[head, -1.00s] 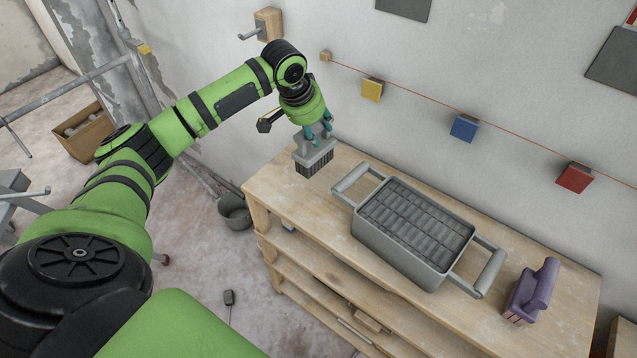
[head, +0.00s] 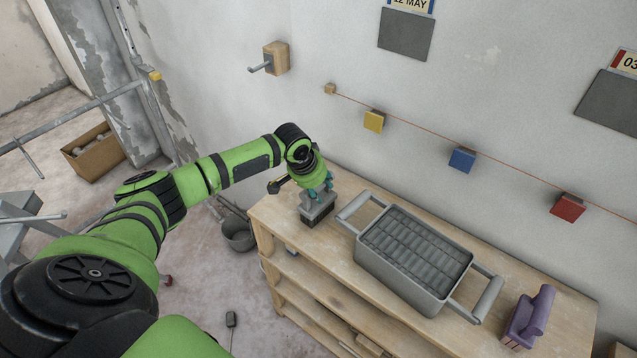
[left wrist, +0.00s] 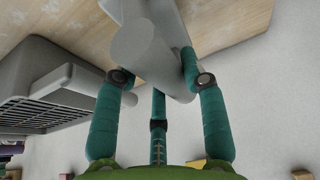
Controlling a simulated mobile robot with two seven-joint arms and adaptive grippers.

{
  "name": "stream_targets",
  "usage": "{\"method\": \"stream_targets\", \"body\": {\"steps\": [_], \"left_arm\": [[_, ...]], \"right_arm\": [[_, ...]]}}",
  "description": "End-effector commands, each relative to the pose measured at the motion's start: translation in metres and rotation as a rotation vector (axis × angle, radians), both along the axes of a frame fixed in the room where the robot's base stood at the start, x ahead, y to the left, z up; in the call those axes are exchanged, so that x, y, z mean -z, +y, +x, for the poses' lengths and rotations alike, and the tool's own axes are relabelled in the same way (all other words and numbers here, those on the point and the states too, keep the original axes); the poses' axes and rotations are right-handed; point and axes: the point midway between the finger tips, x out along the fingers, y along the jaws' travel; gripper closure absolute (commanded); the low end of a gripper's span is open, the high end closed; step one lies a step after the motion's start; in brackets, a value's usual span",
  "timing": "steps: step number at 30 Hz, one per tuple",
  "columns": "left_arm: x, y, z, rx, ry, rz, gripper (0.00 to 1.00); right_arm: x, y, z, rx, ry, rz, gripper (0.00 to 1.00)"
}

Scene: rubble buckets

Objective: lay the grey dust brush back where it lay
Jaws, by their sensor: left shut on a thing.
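My left gripper (head: 318,188) is shut on the grey dust brush (head: 317,207), with its dark bristles facing down. The brush is at the left end of the wooden bench top (head: 290,240), very low over it or touching it; I cannot tell which. In the left wrist view the teal fingers (left wrist: 160,85) close around the brush's grey handle (left wrist: 143,50). My right gripper is not in view.
A purple brush (head: 530,318) stands at the bench's right end. A peg block (head: 276,58) and coloured blocks on a cord (head: 461,160) are on the wall.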

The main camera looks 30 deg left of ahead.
Motion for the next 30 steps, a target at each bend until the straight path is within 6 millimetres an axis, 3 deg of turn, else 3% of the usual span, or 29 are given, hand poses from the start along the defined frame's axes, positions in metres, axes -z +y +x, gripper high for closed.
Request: {"method": "stream_targets", "body": {"steps": [5, 6, 8, 18, 23, 30], "left_arm": [[0.003, 0.0, -0.001, 0.001, 0.003, 0.001, 1.0], [0.004, 0.0, -0.001, 0.001, 0.005, 0.001, 0.54], [0.004, 0.0, -0.001, 0.001, 0.005, 0.001, 0.34], [0.003, 0.0, -0.001, 0.0, 0.003, 0.001, 0.34], [0.011, 0.0, -0.001, 0.0, 0.002, 0.002, 0.34], [-0.031, 0.003, -0.016, 0.001, -0.001, 0.002, 0.34]], "right_arm": [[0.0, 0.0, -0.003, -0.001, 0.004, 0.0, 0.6], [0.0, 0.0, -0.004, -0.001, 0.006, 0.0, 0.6], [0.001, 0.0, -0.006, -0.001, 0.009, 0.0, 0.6], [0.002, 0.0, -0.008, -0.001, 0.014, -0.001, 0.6], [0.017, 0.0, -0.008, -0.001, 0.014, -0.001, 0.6], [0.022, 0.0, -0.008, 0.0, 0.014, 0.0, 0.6]]}}
